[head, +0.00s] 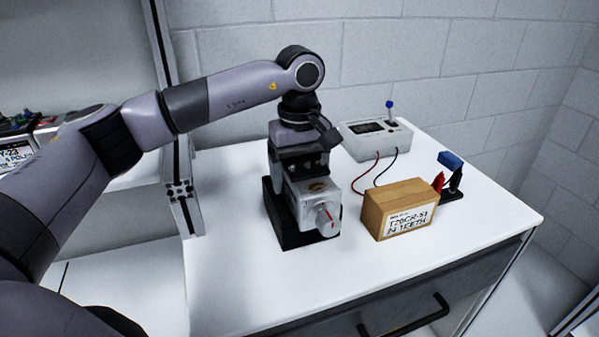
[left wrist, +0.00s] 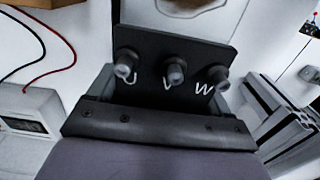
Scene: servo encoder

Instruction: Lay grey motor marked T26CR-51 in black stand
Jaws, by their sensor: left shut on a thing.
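The grey motor (head: 308,197) has a round front disc with a red line, facing the front right. My left gripper (head: 300,165) points down from above and is shut on the motor. The motor is in or just above the black stand (head: 292,236); I cannot tell whether it rests on it. The marking on the motor is not readable. In the left wrist view a black plate with U, V and W posts (left wrist: 176,72) fills the space between the fingers and hides most of what lies below. My right gripper is not in view.
A wooden box (head: 392,207) with a white label stands right of the stand. Behind are a white meter (head: 376,138) with red and black leads and a small black holder (head: 452,192). A metal frame post (head: 180,190) stands at the left. The front table area is clear.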

